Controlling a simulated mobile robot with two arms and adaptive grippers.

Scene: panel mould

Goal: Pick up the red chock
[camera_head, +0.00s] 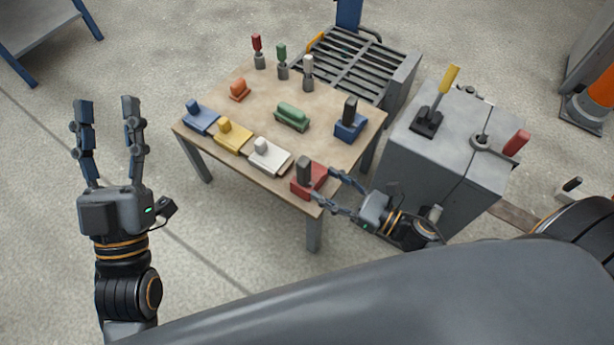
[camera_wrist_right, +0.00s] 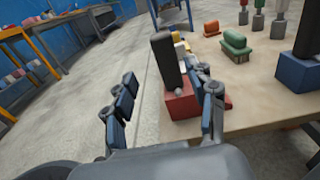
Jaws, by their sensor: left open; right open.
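A red block (camera_head: 317,175) with an upright dark grip (camera_head: 303,171) sits at the near right corner of the wooden table (camera_head: 235,110). In the right wrist view the red block (camera_wrist_right: 182,104) and its dark grip (camera_wrist_right: 165,60) stand ahead, closer to the right-hand finger. My right gripper (camera_head: 323,184) is open beside the block, its fingertips close to it; I cannot tell whether they touch. The right-hand finger hides part of the block. My left gripper (camera_head: 104,103) is open and empty, left of the table, over the floor.
White (camera_head: 268,155), yellow (camera_head: 231,138) and blue (camera_head: 199,118) pieces line the near edge. An orange-red piece (camera_head: 240,90), a green piece (camera_head: 292,115) and a blue block with dark grip (camera_head: 351,126) lie farther in. A grey cabinet (camera_head: 415,158) with levers stands right of the table.

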